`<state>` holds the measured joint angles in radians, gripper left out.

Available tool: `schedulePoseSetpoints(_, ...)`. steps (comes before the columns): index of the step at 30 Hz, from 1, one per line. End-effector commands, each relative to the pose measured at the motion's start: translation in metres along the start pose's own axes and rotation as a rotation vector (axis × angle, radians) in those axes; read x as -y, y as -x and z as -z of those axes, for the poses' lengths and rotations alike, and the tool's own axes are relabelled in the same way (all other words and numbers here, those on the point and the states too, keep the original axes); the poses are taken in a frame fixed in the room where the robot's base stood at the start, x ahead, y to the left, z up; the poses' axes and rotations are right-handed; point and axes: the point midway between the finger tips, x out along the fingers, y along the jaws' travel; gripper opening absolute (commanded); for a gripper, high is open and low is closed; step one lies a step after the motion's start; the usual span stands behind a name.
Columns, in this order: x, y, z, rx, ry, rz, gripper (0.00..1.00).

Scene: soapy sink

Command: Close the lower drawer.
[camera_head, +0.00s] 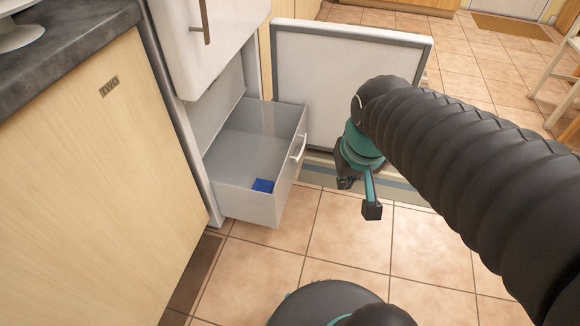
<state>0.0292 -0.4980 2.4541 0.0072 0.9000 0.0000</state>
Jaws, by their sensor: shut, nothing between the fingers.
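The lower drawer (256,205) is a grey bin with a light front and a pale bar handle (299,147). It is pulled well out from the white cabinet and stands open just above the tiled floor. A small blue block (263,185) lies inside it near the front. My gripper (347,183) is to the right of the drawer front, apart from the handle, pointing down. Its fingers look small and dark, shut and empty. My dark arm comes in from the right.
A white door panel with a grey border (345,85) stands open behind the drawer. The upper white front (205,45) has a metal handle. A wooden cabinet with a dark countertop (70,50) is at left. The tiled floor (345,235) before the drawer is clear.

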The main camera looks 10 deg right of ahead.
Motion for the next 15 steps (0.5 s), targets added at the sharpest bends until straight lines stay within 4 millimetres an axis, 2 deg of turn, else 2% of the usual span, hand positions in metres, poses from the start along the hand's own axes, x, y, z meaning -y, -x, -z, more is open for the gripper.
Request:
schedulePoseSetpoints(1,-0.001,-0.017,0.005,0.035,-0.009,0.003,0.00)
schedulePoseSetpoints(8,-0.001,-0.072,0.039,0.148,-0.105,0.021,0.00)
schedulePoseSetpoints(15,-0.001,-0.137,0.078,0.244,-0.334,0.028,0.00)
